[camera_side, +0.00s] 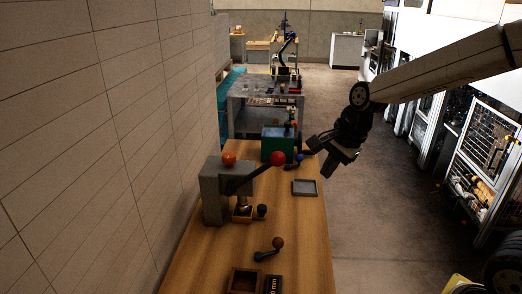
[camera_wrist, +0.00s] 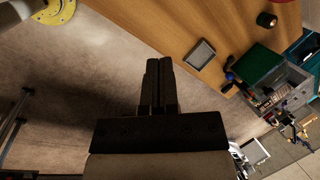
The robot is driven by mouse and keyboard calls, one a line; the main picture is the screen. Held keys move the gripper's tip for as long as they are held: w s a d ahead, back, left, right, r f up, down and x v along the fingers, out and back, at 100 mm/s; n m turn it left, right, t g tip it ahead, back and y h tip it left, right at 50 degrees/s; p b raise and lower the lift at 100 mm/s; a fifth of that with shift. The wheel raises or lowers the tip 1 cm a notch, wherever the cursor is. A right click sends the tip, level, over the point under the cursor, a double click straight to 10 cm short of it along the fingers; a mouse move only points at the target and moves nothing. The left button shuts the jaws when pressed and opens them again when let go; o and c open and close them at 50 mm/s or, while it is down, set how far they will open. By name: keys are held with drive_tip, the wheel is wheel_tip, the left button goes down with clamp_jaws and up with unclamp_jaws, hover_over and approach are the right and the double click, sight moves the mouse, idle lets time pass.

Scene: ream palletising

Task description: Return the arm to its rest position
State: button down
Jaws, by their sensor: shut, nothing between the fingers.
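My gripper (camera_side: 331,165) hangs past the right edge of the wooden bench in the side view, over the floor aisle. Its fingers are together with nothing between them. In the wrist view my gripper (camera_wrist: 158,68) points up the picture, with the two dark fingers side by side over the bare floor. My arm reaches in from the upper right of the side view.
The wooden bench (camera_side: 300,240) carries a grey press (camera_side: 213,190) with a red-knobbed lever, a grey tray (camera_side: 304,188), a green box (camera_side: 276,146) and a small wooden box (camera_side: 243,282). Shelving and machines (camera_side: 480,165) stand at right. The aisle floor (camera_side: 390,220) is clear.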

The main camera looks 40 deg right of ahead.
drive_tip(key=s+f+n+h, duration=0.1)
drive_tip(key=s+f+n, duration=0.7)
drive_tip(key=n, duration=0.9)
wheel_tip(320, 180, down, 4)
drive_tip(key=shift+s+a+r+g+h, duration=0.2)
drive_tip(key=shift+s+a+g+h, duration=0.1)
drive_tip(key=shift+s+a+g, duration=0.1)
